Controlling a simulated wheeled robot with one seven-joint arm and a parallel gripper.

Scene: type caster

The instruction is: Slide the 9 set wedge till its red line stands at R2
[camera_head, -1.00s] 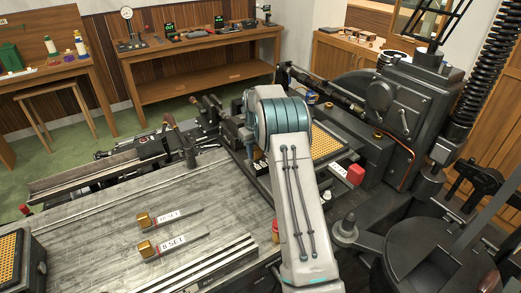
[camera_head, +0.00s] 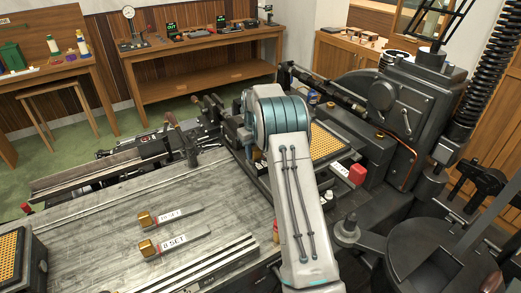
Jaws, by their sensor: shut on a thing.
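My arm reaches from the front to the black machine at the middle of the view. My gripper (camera_head: 247,140) points down there, at the left of my wrist. Its fingertips are mostly hidden by the arm and the machine's parts. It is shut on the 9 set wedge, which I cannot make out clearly. Its red line and the R2 mark cannot be read here. Two other wedges with brass ends and white labels lie on the grey bench top: one marked 8 SET (camera_head: 173,243), and one behind it (camera_head: 170,217) whose label is blurred.
Another gold-celled case (camera_head: 12,262) stands at the bench's left front. Dark machine bodies crowd the right.

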